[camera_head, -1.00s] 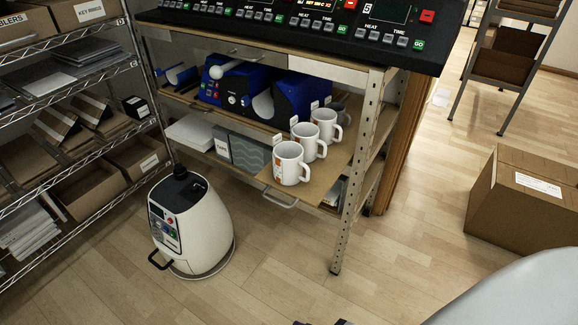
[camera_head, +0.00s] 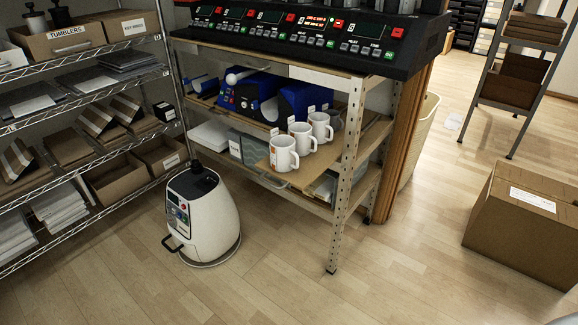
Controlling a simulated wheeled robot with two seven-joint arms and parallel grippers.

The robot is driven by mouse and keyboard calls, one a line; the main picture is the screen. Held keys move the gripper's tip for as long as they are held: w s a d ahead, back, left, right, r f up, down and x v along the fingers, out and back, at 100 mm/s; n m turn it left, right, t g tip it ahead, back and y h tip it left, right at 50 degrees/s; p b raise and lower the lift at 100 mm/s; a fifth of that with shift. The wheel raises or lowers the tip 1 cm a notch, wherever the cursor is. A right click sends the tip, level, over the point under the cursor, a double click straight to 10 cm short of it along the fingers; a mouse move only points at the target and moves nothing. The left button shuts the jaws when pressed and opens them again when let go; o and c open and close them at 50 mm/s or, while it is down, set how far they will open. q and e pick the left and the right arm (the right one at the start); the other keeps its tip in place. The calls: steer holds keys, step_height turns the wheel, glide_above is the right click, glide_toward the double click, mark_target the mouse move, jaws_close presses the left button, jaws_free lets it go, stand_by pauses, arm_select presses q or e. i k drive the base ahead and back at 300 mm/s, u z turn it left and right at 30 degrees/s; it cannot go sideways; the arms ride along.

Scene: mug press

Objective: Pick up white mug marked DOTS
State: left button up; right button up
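White mugs stand in a row on a wooden pull-out board under the bench in the camera_head view. The front mug (camera_head: 284,153) shows an orange-brown print on its left side. A middle mug (camera_head: 302,137) and a farther mug (camera_head: 320,127) stand behind it, handles to the right. Small white tags stand by the mugs. No lettering is readable, so I cannot tell which one is marked DOTS. A dark grey mug shows partly behind the row. Neither of my grippers is in view.
A metal bench leg (camera_head: 346,165) stands right of the mugs. A white canister (camera_head: 203,214) stands on the floor at front left. Wire shelves (camera_head: 88,142) line the left. A cardboard box (camera_head: 525,222) sits at right. The middle floor is clear.

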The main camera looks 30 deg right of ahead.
mark_target(287, 159)
steer(key=u, duration=0.25)
steer(key=i, duration=1.25)
steer(key=z, duration=0.75)
